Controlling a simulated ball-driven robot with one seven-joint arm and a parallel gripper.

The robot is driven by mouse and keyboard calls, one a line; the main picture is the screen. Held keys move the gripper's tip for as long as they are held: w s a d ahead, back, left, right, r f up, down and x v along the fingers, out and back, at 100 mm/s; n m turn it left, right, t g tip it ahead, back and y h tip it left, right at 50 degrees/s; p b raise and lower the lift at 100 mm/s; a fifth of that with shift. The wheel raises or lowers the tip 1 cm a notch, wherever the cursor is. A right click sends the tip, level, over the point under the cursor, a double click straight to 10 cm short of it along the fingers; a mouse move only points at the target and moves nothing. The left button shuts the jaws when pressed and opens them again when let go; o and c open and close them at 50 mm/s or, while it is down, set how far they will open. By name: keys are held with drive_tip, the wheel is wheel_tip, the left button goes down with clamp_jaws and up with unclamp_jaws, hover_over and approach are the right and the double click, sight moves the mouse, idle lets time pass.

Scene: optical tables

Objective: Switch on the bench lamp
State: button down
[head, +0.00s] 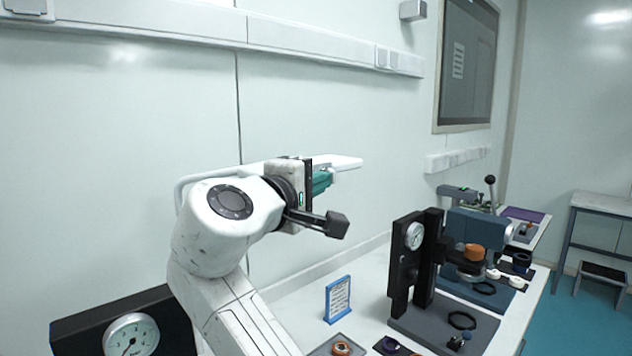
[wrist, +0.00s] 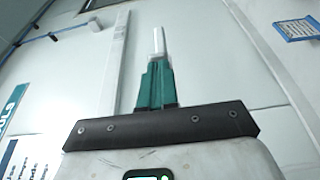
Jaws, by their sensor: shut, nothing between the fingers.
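A white lamp-like fitting (head: 347,162) shows in the head view as a flat pale bar beside my gripper, with a bent white tube running left behind my arm. I take it for the bench lamp; its switch cannot be made out. My gripper (head: 326,180) has teal fingers and points right, toward the wall side above the bench. It overlaps the fitting in the picture; whether they touch cannot be told. In the wrist view my gripper (wrist: 158,45) is shut, its pale fingertips together with nothing between them.
A blue-framed sign (head: 338,299) stands on the white bench below my gripper. A black stand with a dial (head: 414,236) stands to its right, with more devices behind. Another round gauge (head: 131,336) is at the lower left.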

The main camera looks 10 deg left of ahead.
drive_tip(key=shift+d+y, duration=0.15)
drive_tip(key=shift+y, duration=0.15)
drive_tip(key=d+n+y+p, duration=0.1)
drive_tip(key=n+y, duration=0.1)
drive_tip(key=d+n+t+y, duration=0.1)
drive_tip(key=n+y, duration=0.1)
drive_tip(key=y, duration=0.1)
drive_tip(key=shift+w+d+r+y+p, duration=0.1)
drive_tip(key=shift+d+y+p, duration=0.1)
drive_tip(key=shift+y+p, duration=0.15)
drive_tip(key=shift+w+d+p, duration=0.25)
drive_tip(key=shift+d, duration=0.2)
drive_tip(key=shift+w+d+p, duration=0.2)
drive_tip(key=shift+d, duration=0.25)
